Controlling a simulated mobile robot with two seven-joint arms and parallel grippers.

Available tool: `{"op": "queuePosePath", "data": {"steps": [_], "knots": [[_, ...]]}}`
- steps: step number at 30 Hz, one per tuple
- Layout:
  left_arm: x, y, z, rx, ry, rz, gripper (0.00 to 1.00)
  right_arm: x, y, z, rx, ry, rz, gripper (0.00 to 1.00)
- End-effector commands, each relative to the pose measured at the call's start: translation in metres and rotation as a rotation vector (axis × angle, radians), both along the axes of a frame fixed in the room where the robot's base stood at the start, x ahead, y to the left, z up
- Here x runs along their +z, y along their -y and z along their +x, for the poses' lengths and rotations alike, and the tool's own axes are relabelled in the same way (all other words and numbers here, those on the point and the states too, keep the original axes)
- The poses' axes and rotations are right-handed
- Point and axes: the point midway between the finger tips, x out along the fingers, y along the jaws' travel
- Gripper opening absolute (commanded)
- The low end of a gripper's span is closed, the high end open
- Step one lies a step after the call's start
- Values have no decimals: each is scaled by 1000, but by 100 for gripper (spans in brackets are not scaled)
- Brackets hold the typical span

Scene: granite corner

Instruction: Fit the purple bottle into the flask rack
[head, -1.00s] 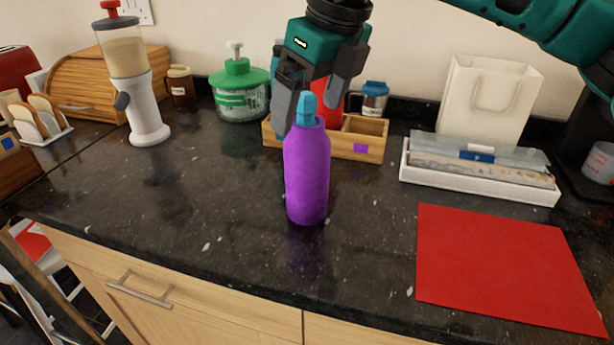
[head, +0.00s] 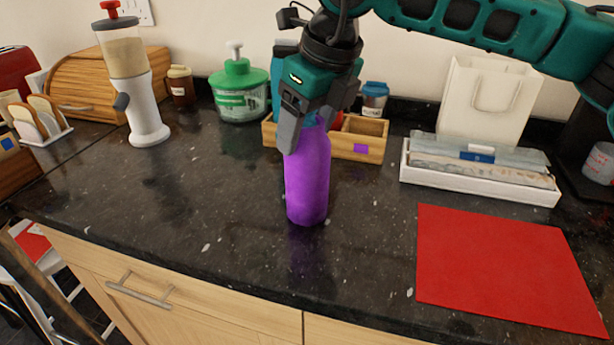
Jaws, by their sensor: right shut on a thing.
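The purple bottle (head: 307,185) stands upright on the dark counter, near the front middle. My right gripper (head: 307,122) comes down from above and is shut on the bottle's top; the fingers hide most of its blue cap. The wooden flask rack (head: 343,146) is behind the bottle. Its right compartment, with a small purple square (head: 361,149) on the front below, looks empty. A red flask and a blue flask (head: 284,75) stand at the rack, partly hidden by my gripper. My left gripper is not in view.
A green-lidded container (head: 239,88) is left of the rack, and a cup with a blue lid (head: 375,97) stands behind it. A white tray (head: 480,182) and a red mat (head: 508,265) lie to the right. The counter left of the bottle is clear.

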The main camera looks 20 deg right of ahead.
Motion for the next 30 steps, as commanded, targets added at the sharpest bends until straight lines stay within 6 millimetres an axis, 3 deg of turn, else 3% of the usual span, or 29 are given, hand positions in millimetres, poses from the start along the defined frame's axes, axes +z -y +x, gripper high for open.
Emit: {"op": "queuePosePath", "data": {"steps": [13,23,30], "knots": [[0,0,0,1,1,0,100,1,0,0,0,3,1,15],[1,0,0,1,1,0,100,6,0,1,-2,3,0,14],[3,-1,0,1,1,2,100,36,0,1,0,6,2,14]]}}
